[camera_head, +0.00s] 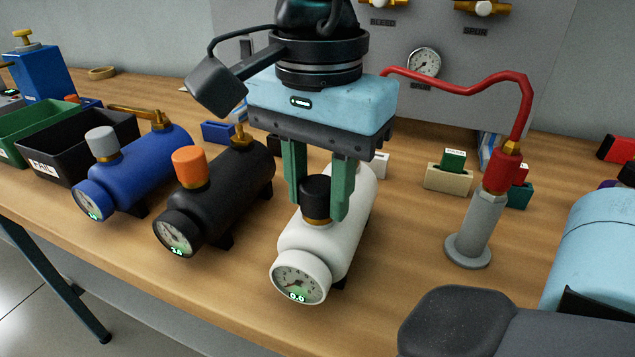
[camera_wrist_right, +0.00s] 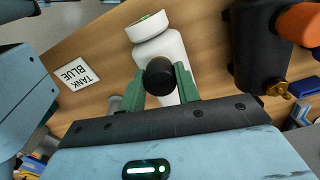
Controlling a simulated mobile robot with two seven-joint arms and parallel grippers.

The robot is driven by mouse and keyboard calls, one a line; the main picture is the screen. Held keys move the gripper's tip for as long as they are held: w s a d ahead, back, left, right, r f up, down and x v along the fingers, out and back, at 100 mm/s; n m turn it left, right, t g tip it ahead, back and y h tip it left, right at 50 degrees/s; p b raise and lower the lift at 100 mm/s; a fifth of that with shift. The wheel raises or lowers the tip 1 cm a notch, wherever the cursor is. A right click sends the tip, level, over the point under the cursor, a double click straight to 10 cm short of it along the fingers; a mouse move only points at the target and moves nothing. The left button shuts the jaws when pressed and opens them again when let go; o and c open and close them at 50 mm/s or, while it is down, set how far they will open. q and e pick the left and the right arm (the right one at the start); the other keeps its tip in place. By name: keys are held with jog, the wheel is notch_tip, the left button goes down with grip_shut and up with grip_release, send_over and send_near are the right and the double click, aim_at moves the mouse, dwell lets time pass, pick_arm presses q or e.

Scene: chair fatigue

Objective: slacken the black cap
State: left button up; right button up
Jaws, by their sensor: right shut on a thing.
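The black cap (camera_head: 315,193) stands upright on a brass neck on top of the white tank (camera_head: 330,237). The tank lies on the bench with its round gauge (camera_head: 300,277) facing front, its display reading 0.0. My right gripper (camera_head: 318,200) comes down from above, its green fingers on both sides of the cap, shut on it. In the right wrist view the cap (camera_wrist_right: 160,76) sits between the fingertips, with the white tank (camera_wrist_right: 160,48) beyond.
A black tank (camera_head: 222,200) with an orange cap and a blue tank (camera_head: 140,175) with a grey cap lie to the left. A grey post (camera_head: 475,228) with a red hose stands to the right. Black (camera_head: 62,158) and green (camera_head: 35,130) bins sit at far left.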

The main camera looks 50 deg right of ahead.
pick_arm(q)
jog(key=shift+s+p, duration=0.2)
jog(key=shift+p, duration=0.1)
pick_arm(e)
jog(key=n, duration=0.4)
pick_arm(q)
jog(key=shift+s+r+p, duration=0.1)
jog(key=shift+p, duration=0.2)
pick_arm(e)
jog(key=n, duration=0.4)
pick_arm(q)
jog(key=shift+s+r+p, duration=0.15)
jog(key=shift+r+p, duration=0.05)
jog(key=shift+p, duration=0.15)
pick_arm(e)
jog(key=n, duration=0.4)
pick_arm(q)
jog(key=shift+r+p, duration=0.25)
jog(key=shift+p, duration=0.1)
pick_arm(e)
jog(key=n, duration=0.4)
